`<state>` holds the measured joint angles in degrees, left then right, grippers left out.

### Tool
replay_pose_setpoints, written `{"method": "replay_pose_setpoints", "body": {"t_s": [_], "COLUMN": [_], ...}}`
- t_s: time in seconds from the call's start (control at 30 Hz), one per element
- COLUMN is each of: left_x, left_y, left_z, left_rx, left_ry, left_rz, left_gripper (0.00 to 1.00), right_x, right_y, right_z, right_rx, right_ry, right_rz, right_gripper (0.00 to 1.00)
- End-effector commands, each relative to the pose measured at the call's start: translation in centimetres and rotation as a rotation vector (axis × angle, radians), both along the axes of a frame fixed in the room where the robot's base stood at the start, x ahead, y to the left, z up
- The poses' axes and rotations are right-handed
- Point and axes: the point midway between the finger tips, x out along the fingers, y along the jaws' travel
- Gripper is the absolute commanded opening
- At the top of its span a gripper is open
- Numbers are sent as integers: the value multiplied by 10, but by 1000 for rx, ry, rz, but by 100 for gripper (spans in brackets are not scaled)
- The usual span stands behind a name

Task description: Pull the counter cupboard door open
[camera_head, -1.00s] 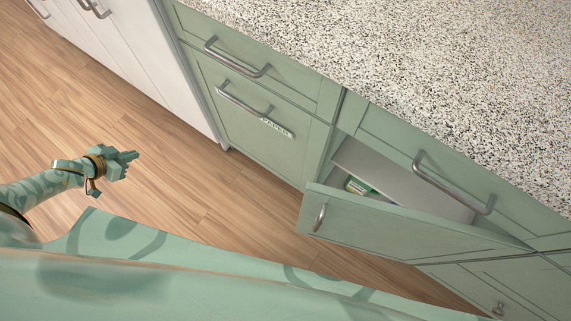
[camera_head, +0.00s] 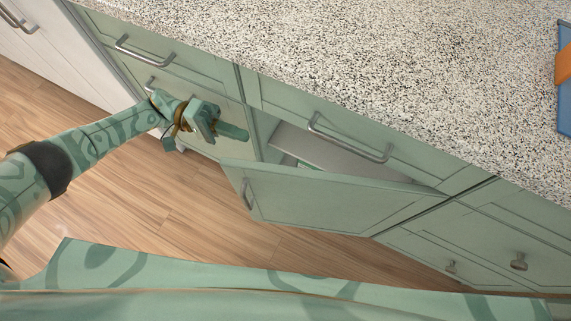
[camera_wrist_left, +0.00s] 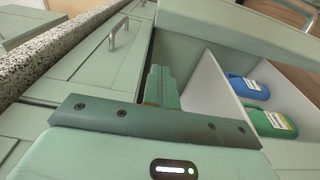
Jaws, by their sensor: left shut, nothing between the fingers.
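The green counter cupboard door (camera_head: 335,200) stands partly open, swung out from the cabinet front, with its metal handle (camera_head: 247,194) at the free edge. My left gripper (camera_head: 240,133) is shut and empty, just off the cabinet front by the gap at the door's free edge. In the left wrist view its fingers (camera_wrist_left: 162,88) point toward the cupboard opening, and the door (camera_wrist_left: 255,22) shows at the top right. Whether the fingers touch the door or frame cannot be told. My right gripper is not in view.
A blue bottle (camera_wrist_left: 245,88) and a green bottle (camera_wrist_left: 270,122) stand inside the cupboard. A drawer with a bar handle (camera_head: 345,143) is above the opening. The speckled countertop (camera_head: 360,60) overhangs. The wooden floor (camera_head: 180,210) is clear.

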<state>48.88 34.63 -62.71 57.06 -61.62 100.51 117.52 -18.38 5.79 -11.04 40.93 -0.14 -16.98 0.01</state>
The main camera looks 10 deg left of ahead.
Motion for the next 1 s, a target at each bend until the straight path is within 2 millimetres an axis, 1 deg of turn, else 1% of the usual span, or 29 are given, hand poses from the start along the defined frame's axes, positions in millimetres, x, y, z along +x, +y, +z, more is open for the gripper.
{"method": "replay_pose_setpoints", "body": {"t_s": [0.17, 0.5, 0.6, 0.7, 0.83, 1.0], "left_x": [-7, -23, -40, -52, -60, -62], "left_y": [-25, -95, -93, -93, -93, -93], "left_z": [2, 0, 0, 0, -1, -1], "left_rx": [-5, -4, 0, -2, 0, 0], "left_ry": [-2, -1, 1, 1, 0, 0], "left_rz": [-1, 1, 3, 4, 5, 4], "left_gripper": [0, 0, 0, 0, 0, 0], "right_x": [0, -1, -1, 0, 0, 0], "right_y": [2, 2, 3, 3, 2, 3], "right_z": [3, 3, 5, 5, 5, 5], "right_rx": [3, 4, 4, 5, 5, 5], "right_ry": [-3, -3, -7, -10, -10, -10], "right_rz": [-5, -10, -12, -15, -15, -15], "right_gripper": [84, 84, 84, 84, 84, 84]}}
